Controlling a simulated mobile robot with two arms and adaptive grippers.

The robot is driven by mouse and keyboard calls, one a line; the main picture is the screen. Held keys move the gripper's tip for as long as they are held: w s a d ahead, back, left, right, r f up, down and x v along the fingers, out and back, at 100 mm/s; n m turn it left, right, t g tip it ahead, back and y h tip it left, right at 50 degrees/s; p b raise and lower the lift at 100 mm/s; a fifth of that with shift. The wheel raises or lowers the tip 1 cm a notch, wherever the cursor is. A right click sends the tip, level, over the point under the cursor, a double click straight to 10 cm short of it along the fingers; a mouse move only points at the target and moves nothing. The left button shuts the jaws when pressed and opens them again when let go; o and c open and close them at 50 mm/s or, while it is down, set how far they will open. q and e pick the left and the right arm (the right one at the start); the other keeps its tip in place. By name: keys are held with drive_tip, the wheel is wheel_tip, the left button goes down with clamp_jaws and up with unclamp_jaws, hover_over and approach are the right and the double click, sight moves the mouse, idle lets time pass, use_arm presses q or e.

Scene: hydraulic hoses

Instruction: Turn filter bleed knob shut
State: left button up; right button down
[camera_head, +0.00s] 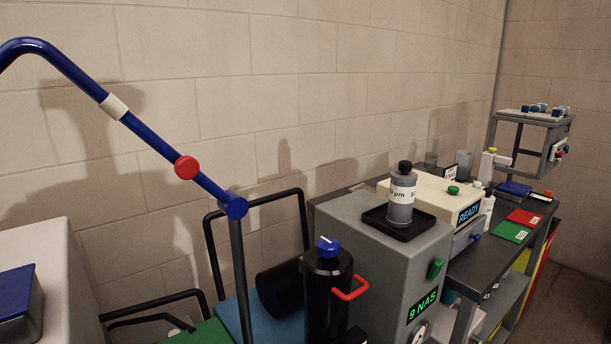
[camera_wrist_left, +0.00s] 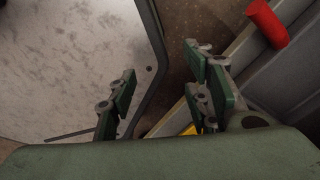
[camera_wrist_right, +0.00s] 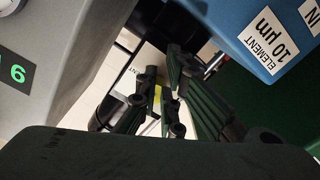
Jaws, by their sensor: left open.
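A blue knob (camera_head: 328,246) with a pale mark sits on top of a black filter canister (camera_head: 328,295) in the head view; I take it as the bleed knob. A red handle (camera_head: 350,289) sticks out of the canister's side. Neither gripper shows in the head view. My left gripper (camera_wrist_left: 160,95) is open and empty in the left wrist view, above a pale speckled surface and the floor. My right gripper (camera_wrist_right: 160,90) shows in the right wrist view with its fingers close together. Whether they are shut is unclear. The blue knob is not recognisable in either wrist view.
A grey unit (camera_head: 365,240) reading "9 NAS" stands right of the canister, bearing a bottle (camera_head: 402,197) on a black tray (camera_head: 399,227). A blue pipe (camera_head: 150,138) with a red knob (camera_head: 187,167) rises at left. A blue box (camera_wrist_right: 262,30) is near my right gripper.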

drive_tip(key=shift+w+d+r+p, duration=0.2)
drive_tip(key=shift+w+r, duration=0.15)
drive_tip(key=shift+r, duration=0.15)
drive_tip(key=shift+w+d+r+p, duration=0.15)
drive_tip(key=shift+w+r, duration=0.15)
drive_tip(key=shift+r, duration=0.15)
drive_tip(key=shift+f, duration=0.15)
drive_tip(key=s+d, duration=0.2)
drive_tip(key=s+d+f+p, duration=0.1)
drive_tip(key=s, duration=0.1)
drive_tip(key=shift+s+d+f, duration=0.2)
drive_tip(key=shift+d, duration=0.2)
drive_tip(key=shift+s, duration=0.15)
